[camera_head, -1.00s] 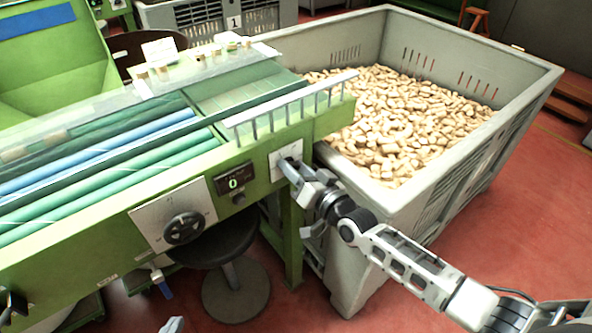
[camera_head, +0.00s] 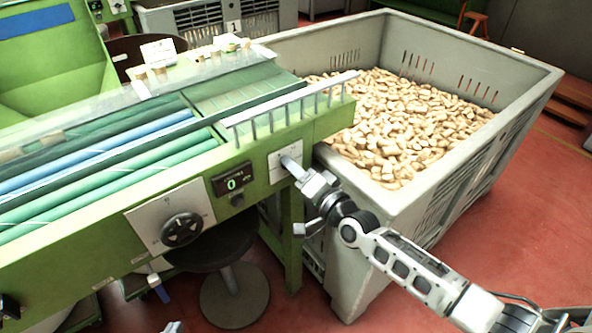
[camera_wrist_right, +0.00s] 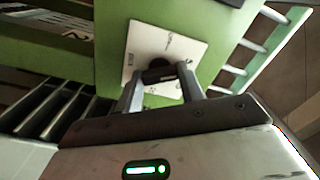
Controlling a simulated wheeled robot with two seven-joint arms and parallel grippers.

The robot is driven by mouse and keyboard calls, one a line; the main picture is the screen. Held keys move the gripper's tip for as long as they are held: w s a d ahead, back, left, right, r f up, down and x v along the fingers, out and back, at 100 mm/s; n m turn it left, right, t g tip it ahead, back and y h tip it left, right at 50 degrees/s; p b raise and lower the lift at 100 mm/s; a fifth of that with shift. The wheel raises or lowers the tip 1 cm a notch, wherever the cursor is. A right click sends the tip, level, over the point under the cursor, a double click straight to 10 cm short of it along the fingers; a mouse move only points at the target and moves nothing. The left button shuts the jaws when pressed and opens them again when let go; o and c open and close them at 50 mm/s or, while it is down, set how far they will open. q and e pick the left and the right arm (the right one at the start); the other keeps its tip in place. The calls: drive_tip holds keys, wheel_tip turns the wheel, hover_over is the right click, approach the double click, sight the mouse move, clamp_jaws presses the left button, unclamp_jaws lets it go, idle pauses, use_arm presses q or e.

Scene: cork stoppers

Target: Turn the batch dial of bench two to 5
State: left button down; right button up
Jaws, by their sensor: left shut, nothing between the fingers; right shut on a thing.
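The bench's right-hand front corner carries a white dial plate (camera_head: 277,173); it fills the upper middle of the right wrist view (camera_wrist_right: 190,50). A small dark dial knob (camera_wrist_right: 158,72) sits on it, and my right gripper (camera_head: 289,163) is shut on that knob. Both fingers lie on either side of it in the right wrist view (camera_wrist_right: 161,80). The fingers hide the knob in the head view, and I cannot read its pointer. The counter display (camera_head: 232,183) beside it shows 0. A bit of my left gripper (camera_head: 173,327) shows at the bottom edge, shut and empty, away from the bench.
A black handwheel (camera_head: 182,229) on a larger white plate sits left of the display. A grey crate (camera_head: 400,203) full of corks (camera_head: 415,120) stands close right of my right gripper. A stool (camera_head: 232,290) stands under the bench. Red floor (camera_head: 480,240) is open in front.

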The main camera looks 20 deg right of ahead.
drive_tip(key=o, duration=1)
drive_tip(key=v, duration=1.6)
drive_tip(key=shift+p, duration=0.3)
drive_tip(key=s+a+f+n+g+h+p, duration=0.1)
drive_tip(key=s+a+f+n+g+h, duration=0.1)
drive_tip(key=s+a+f+n+g, duration=0.3)
drive_tip(key=s+a+n+g, duration=0.1)
drive_tip(key=s+a+n, duration=0.1)
drive_tip(key=s+n, duration=0.2)
drive_tip(key=shift+s+a+f+n+h, duration=0.25)
drive_tip(key=shift+s+a+n+h, duration=0.15)
drive_tip(key=shift+n, duration=0.2)
